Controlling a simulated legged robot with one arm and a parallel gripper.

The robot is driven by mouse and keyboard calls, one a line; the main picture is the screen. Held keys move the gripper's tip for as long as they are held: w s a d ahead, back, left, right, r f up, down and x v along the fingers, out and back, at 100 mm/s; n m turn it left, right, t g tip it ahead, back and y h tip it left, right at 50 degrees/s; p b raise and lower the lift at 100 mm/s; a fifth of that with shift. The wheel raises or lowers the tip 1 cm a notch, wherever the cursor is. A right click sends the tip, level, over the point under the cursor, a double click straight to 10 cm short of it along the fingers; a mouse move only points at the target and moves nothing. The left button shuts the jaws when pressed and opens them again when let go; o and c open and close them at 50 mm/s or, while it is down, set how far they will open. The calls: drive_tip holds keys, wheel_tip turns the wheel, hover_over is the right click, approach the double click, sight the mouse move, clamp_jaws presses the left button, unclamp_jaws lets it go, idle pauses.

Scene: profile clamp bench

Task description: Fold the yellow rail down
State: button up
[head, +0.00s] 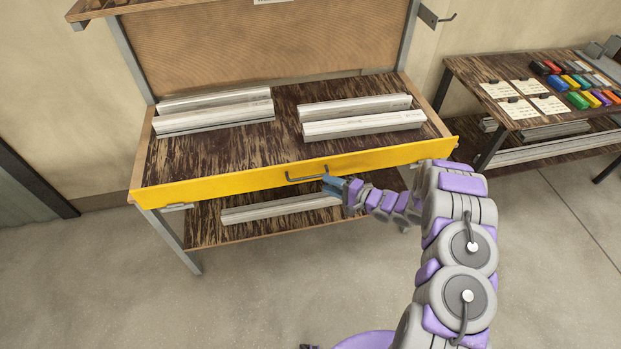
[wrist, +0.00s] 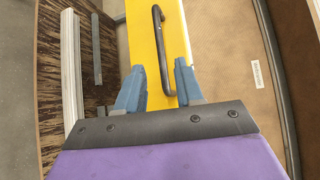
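The yellow rail (head: 240,183) runs along the front edge of the bench and stands upright in the head view. A dark bar handle (head: 306,174) is fixed to the middle of its face. In the wrist view the rail (wrist: 151,50) and the handle (wrist: 159,40) show ahead of my gripper. My gripper (wrist: 157,80) has two blue fingers spread apart, with the lower end of the handle between them in the picture. No contact is clear. In the head view my gripper (head: 332,182) is by the right end of the handle.
Pale metal profiles (head: 362,117) lie in two groups on the bench top (head: 285,133) behind the rail. Another profile (head: 280,208) lies on the lower shelf. A side table (head: 490,80) with cards and coloured blocks stands at the right. The floor in front is clear.

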sight(310, 178)
drive_tip(key=b+x, duration=0.1)
drive_tip(key=x, duration=0.7)
drive_tip(key=shift+w+a, duration=0.1)
drive_tip(key=shift+c, duration=0.3)
clamp_jaws()
